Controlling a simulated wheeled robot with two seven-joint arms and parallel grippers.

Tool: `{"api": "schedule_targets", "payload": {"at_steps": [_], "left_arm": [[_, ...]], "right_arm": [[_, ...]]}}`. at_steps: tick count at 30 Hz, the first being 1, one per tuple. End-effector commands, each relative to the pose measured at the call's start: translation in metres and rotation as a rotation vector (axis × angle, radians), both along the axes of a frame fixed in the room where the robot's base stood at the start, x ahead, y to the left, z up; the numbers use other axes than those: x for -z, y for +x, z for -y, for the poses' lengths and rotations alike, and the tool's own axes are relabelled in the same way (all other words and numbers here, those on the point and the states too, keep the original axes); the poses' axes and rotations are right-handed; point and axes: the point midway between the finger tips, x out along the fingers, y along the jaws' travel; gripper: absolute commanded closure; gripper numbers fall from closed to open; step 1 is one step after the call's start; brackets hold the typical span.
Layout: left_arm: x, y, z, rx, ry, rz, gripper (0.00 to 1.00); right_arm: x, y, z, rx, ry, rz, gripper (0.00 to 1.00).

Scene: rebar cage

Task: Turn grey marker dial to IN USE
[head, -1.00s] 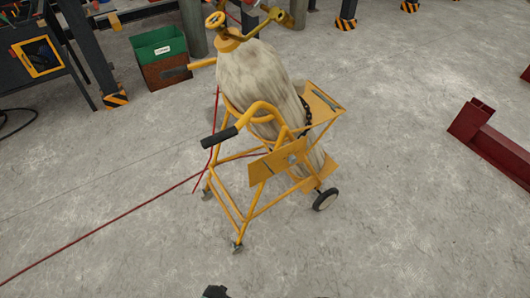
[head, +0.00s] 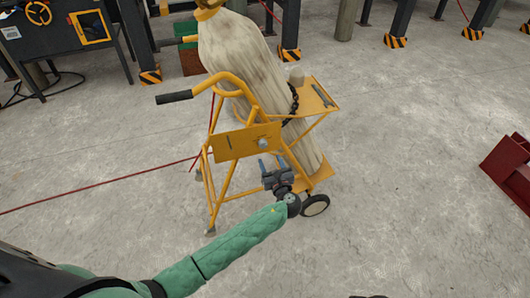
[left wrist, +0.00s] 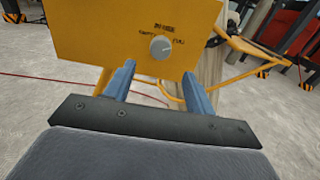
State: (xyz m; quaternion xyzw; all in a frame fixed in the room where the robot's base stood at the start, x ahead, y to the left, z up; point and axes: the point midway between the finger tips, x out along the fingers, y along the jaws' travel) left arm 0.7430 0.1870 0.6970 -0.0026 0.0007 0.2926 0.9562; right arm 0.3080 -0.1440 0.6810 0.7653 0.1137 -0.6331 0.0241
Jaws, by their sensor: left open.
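The grey marker dial (left wrist: 160,47) is a round knob on a yellow plate (left wrist: 90,30) of the cart. In the left wrist view IN USE is printed above it, EMPTY to its left and FULL to its right. Its pointer setting is too small to tell surely. In the head view the dial (head: 263,144) shows small on the plate's right part. My left gripper (head: 272,161) is open and empty, just below and in front of the plate. In the left wrist view its two blue-grey fingers (left wrist: 159,73) are apart, below the dial and not around it. My right gripper is not in view.
The yellow cart (head: 232,82) carries a large pale, stained cylinder (head: 235,50) held by a dark chain (head: 293,100). A wrench lies on its side shelf (head: 318,96). A red hose (head: 110,182) runs along the floor. A red steel beam (head: 510,165) lies at right.

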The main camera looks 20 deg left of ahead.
Motion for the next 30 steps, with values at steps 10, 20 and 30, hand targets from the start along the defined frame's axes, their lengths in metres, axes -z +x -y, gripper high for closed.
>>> {"api": "schedule_targets", "payload": {"at_steps": [10, 20, 30], "left_arm": [[-0.003, 0.037, -0.025, -0.001, 0.008, -0.001, 0.45], [-0.001, 0.061, -0.041, -0.001, 0.005, -0.001, 0.45], [0.000, 0.063, -0.042, 0.000, 0.004, -0.001, 0.53]], "right_arm": [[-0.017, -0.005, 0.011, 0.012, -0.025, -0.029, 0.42], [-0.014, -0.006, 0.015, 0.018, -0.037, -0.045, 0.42], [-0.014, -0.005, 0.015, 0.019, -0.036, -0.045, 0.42]]}}
